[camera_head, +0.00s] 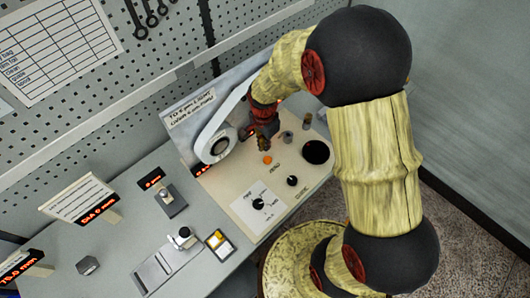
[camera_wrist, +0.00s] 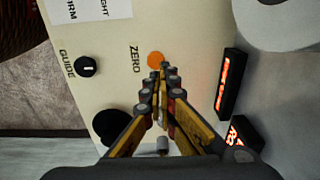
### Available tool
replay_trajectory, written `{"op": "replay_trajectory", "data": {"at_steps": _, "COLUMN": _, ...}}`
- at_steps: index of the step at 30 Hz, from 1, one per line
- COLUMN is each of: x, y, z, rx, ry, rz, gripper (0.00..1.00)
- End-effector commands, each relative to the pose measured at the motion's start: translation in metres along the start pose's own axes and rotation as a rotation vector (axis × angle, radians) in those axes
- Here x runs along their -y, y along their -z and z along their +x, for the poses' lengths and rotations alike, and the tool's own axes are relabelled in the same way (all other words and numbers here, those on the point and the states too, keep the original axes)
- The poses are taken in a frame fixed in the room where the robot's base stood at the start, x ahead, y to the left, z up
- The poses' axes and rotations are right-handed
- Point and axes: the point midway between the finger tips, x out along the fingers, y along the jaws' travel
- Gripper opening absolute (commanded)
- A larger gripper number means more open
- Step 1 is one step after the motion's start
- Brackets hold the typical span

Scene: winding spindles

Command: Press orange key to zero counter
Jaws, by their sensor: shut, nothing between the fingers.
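The orange key (camera_head: 267,160) is a round button on the cream panel (camera_head: 222,184), beside the printed word ZERO. It also shows in the wrist view (camera_wrist: 156,59), just beyond my fingertips. My gripper (camera_head: 262,141) is shut and empty, its fingers pointing at the panel close to the key. In the wrist view my gripper's tips (camera_wrist: 162,70) appear right at the key's lower edge; I cannot tell whether they touch it. The counter display (camera_wrist: 231,82) glows red beside the key, its digits unreadable.
A black knob (camera_head: 292,181) marked GUIDE and a dial (camera_head: 258,203) sit on the panel. A white spool (camera_head: 218,147) stands behind. Small devices and signs occupy the bench to the left.

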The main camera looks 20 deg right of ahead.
Motion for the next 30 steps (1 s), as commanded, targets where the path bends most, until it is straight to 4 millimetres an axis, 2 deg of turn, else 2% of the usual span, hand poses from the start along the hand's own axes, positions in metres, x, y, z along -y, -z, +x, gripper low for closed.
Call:
{"op": "replay_trajectory", "data": {"at_steps": 1, "x": 0.001, "y": 0.000, "z": -0.013, "rx": -0.001, "ry": 0.004, "rz": 0.000, "gripper": 0.00}}
{"op": "replay_trajectory", "data": {"at_steps": 3, "x": 0.001, "y": 0.000, "z": -0.026, "rx": -0.001, "ry": 0.004, "rz": 0.000, "gripper": 0.00}}
{"op": "replay_trajectory", "data": {"at_steps": 10, "x": 0.002, "y": 0.000, "z": -0.053, "rx": -0.001, "ry": 0.003, "rz": 0.000, "gripper": 0.00}}
{"op": "replay_trajectory", "data": {"at_steps": 15, "x": 0.002, "y": 0.000, "z": -0.059, "rx": -0.001, "ry": 0.003, "rz": 0.000, "gripper": 0.00}}
{"op": "replay_trajectory", "data": {"at_steps": 30, "x": 0.002, "y": 0.001, "z": -0.059, "rx": -0.001, "ry": 0.003, "rz": 0.000, "gripper": 0.00}}
